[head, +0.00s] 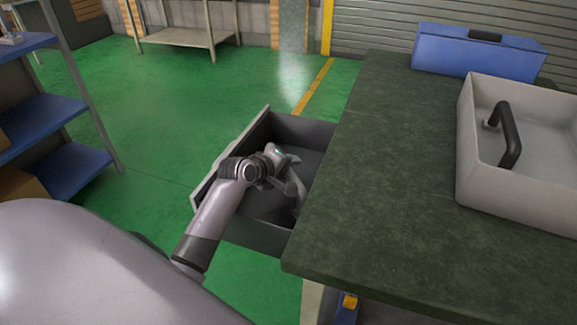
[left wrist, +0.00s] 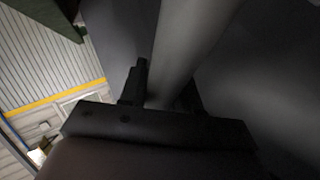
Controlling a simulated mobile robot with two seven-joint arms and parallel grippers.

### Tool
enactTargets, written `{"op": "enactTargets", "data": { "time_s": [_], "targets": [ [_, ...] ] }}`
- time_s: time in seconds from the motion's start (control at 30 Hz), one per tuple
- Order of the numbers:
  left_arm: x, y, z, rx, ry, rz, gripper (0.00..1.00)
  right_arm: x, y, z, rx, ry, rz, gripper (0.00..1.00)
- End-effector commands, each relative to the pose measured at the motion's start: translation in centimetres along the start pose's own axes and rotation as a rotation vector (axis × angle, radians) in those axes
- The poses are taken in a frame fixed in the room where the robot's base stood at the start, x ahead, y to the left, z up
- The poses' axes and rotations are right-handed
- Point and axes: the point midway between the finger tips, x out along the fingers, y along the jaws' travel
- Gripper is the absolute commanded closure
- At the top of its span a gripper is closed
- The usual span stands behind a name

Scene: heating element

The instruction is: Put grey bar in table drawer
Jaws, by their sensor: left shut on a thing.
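The table drawer (head: 215,182) is pulled open at the left side of the dark green table (head: 385,165). My left arm reaches over the drawer's front, and my left gripper (head: 290,190) is inside or just above the drawer, partly hidden near the table edge. In the left wrist view, my left gripper (left wrist: 168,92) is shut on the grey bar (left wrist: 190,40), which extends away from the fingers against dark drawer surfaces. I cannot tell whether the bar touches the drawer floor. In the head view the bar is hard to tell from the gripper. My right gripper is not in view.
A light grey tray (head: 467,150) with a black handle (head: 508,135) stands on the right of the table. A blue case (head: 470,55) lies behind it. Blue shelves (head: 45,120) stand at the left. The near and left tabletop is clear.

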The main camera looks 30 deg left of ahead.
Motion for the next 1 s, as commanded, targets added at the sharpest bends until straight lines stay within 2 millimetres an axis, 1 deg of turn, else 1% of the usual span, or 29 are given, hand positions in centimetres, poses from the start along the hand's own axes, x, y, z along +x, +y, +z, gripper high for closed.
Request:
{"op": "enactTargets", "data": {
  "time_s": [0.57,1.0],
  "targets": [
    [0.6,-1.0,0.3,0.000,0.000,0.001,1.00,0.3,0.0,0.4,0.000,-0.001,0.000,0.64],
    [1.1,-2.1,0.7,-0.004,-0.005,-0.007,1.00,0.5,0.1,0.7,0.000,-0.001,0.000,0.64]
  ]
}}
